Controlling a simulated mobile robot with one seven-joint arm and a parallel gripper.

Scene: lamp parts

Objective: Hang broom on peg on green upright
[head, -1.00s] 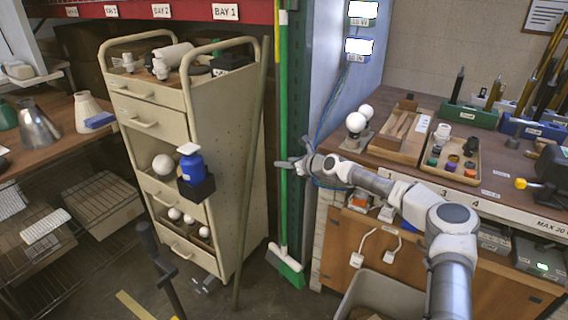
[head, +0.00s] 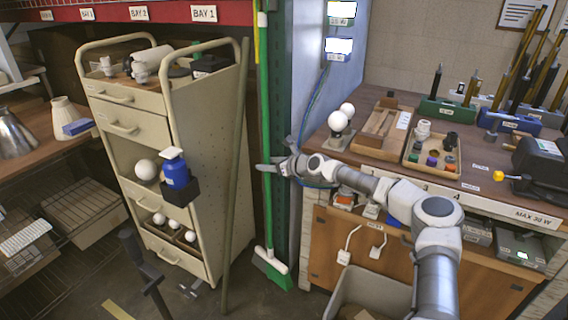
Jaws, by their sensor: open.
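The broom has a long green handle (head: 266,120) and a white-and-green head (head: 273,268) near the floor. It stands nearly upright in front of the dark green upright (head: 286,130), its top running up past the red beam. My gripper (head: 266,168) is open at mid-height of the handle, its fingers reaching across it. I cannot tell whether they touch the handle. No peg can be made out on the upright.
A cream tool cart (head: 215,160) stands left of the broom, with a thin olive pole (head: 236,170) against its side. The workbench (head: 330,150) is at right, with a grey bin (head: 375,292) below its front. A dark stand (head: 145,270) is at lower left.

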